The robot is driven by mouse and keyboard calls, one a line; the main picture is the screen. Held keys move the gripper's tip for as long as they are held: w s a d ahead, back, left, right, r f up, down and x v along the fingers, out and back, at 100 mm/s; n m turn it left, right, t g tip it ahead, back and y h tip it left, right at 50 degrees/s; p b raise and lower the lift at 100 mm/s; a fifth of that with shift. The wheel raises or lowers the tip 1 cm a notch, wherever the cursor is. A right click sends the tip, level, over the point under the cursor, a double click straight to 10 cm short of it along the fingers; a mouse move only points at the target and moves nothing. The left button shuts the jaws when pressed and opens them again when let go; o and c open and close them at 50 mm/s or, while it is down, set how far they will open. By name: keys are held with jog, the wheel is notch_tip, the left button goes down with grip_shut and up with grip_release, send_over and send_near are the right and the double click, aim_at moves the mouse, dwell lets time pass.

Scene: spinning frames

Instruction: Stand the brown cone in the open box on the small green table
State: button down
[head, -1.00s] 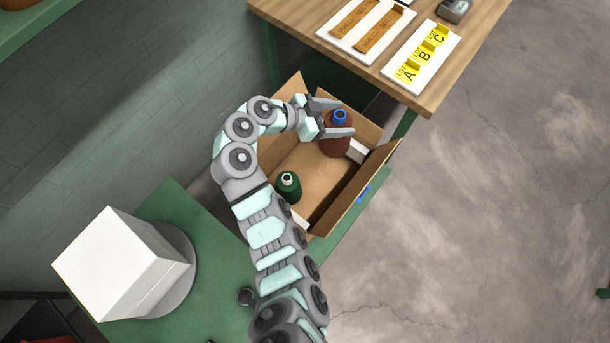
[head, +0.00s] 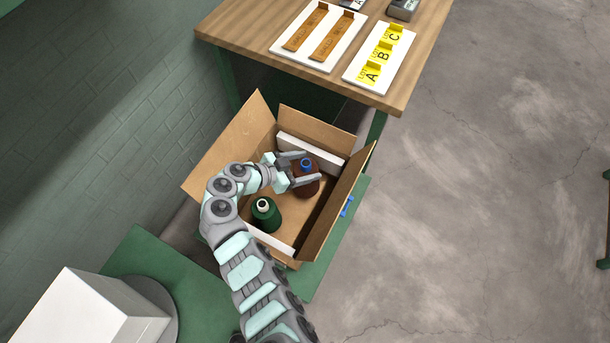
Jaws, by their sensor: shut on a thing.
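Whether the cone's base touches the box floor cannot be told. A green cone (head: 266,215) with a white tip stands in the same box, nearer to me, beside my arm. The box rests on the small green table (head: 325,271), with its flaps open.
White strips lie along the box's far wall (head: 310,155) and near wall (head: 268,241). A wooden table (head: 388,98) with label boards stands behind the box. A white block (head: 90,315) sits on a round grey plate at lower left.

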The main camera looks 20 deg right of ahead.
aim_at(295, 176)
jog(key=shift+f+b, duration=0.6)
jog(key=shift+f, duration=2.1)
jog(key=shift+c, duration=1.1)
grip_release()
jog(key=shift+a+r, duration=0.25)
jog(key=shift+a, duration=0.1)
jog(key=v, duration=0.6)
jog(key=shift+a+p, duration=0.3)
jog(key=shift+p, duration=0.1)
jog(key=shift+s+r, duration=0.1)
jog(key=shift+r, duration=0.05)
